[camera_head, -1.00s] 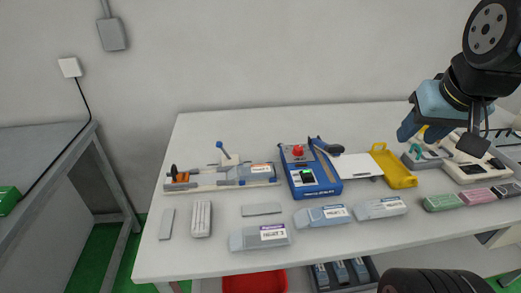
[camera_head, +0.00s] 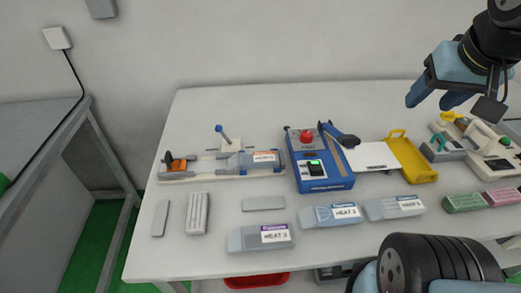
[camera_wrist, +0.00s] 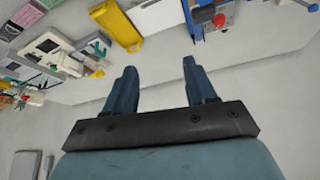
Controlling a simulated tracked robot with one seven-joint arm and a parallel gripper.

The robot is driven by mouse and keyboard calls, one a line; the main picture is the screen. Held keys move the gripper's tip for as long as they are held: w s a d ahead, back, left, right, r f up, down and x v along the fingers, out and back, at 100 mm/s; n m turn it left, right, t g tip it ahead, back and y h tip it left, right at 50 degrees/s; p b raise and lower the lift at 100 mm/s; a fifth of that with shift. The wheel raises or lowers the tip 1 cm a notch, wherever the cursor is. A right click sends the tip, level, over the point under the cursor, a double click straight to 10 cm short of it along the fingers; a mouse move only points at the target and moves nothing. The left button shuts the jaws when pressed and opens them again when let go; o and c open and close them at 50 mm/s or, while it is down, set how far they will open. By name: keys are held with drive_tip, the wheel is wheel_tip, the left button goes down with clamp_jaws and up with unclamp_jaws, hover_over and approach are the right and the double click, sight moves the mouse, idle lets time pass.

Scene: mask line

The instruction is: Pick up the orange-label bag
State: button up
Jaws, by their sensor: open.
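The orange-label bag (camera_head: 257,161) is a clear grey pouch with an orange and white label. It lies on a long pale fixture (camera_head: 205,175) at the table's back left in the head view. My gripper (camera_head: 430,100) is open and empty, raised above the table's back right, well to the right of the bag and apart from it. Its two blue fingers also show spread in the wrist view (camera_wrist: 159,68). The bag cannot be made out in the wrist view.
Beside the bag stands a blue machine (camera_head: 320,175) with a red knob. A yellow tray (camera_head: 421,177) lies farther right. A purple-label bag (camera_head: 245,240) and blue-label bags (camera_head: 313,217) lie along the front. The table's back strip (camera_head: 300,105) is clear.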

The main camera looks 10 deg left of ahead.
drive_tip(key=o, duration=0.6)
drive_tip(key=w+a+n, duration=0.1)
drive_tip(key=a, duration=0.1)
drive_tip(key=w+a+f+n+g, duration=0.1)
drive_tip(key=w+a+n, duration=0.2)
drive_tip(key=w+a, duration=0.1)
drive_tip(key=shift+w+f+n, duration=0.25)
drive_tip(key=shift+n, duration=0.05)
drive_tip(key=n+g, duration=0.5)
drive_tip(key=n, duration=1.1)
hover_over(257, 157)
drive_tip(key=f, duration=2.2)
drive_tip(key=shift+w+a+f, duration=0.2)
drive_tip(key=shift+w+f, duration=0.05)
drive_tip(key=shift+w, duration=0.05)
drive_tip(key=f, duration=0.3)
drive_tip(key=shift+s+d+f, duration=0.15)
drive_tip(key=shift+s+f, duration=0.15)
drive_tip(key=shift+f, duration=0.8)
